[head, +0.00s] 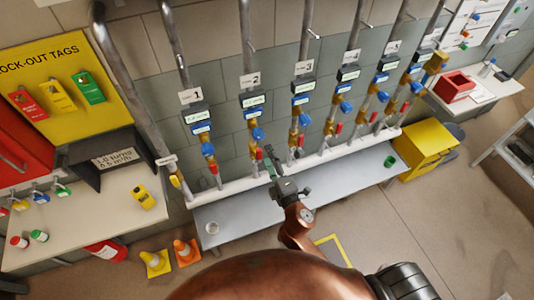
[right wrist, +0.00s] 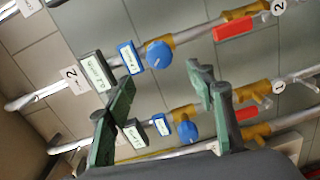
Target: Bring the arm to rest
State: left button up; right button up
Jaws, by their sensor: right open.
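My right arm (head: 298,225) reaches up from the bottom middle of the head view, its copper-coloured links bent toward the pipe wall. My right gripper (head: 270,161) is at its end, in front of the lower part of the pipes near label 2. In the right wrist view the right gripper (right wrist: 160,78) shows its two green-padded fingers spread wide with nothing held between them. Behind the fingers are a pipe with a blue knob (right wrist: 159,54) and red handle (right wrist: 233,28), and a second such pipe. Whether a finger touches a pipe I cannot tell. My left gripper is not in view.
Several vertical pipes with valves stand along the wall, above a grey bench (head: 235,218). A yellow lock-out board (head: 62,50) and a side table (head: 95,215) are at left. Two cones (head: 186,252) stand on the floor. A yellow cabinet (head: 425,150) is at right.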

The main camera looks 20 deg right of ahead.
dwell(0.4)
jog(key=s+d+f+m+g, duration=0.1)
jog(key=d+f+m+g, duration=0.1)
jog(key=f, duration=1)
jog(key=s+d+f+m+g, duration=0.1)
jog(key=d+f+g, duration=0.15)
jog(key=f, duration=0.95)
jog(key=s+d+f+m+g, duration=0.2)
jog(key=s+f, duration=0.4)
jog(key=f, duration=0.5)
jog(key=s+d+f+m+g, duration=0.25)
jog(key=s+f, duration=0.35)
jog(key=f, duration=0.4)
jog(key=s+d+f+m+g+h, duration=0.1)
jog(key=s+f+m+g, duration=0.1)
jog(key=s+f, duration=0.65)
jog(key=s+d+f+m+g, duration=0.2)
jog(key=s+f, duration=0.5)
jog(key=s, duration=0.3)
jog(key=s+d+f+m+g, duration=0.1)
jog(key=s+f+m+g, duration=0.1)
jog(key=s, duration=0.9)
jog(key=s+f+m+g, duration=0.2)
jog(key=s+f, duration=0.2)
jog(key=s, duration=0.7)
jog(key=shift+d+f, duration=0.15)
jog(key=shift+d, duration=0.2)
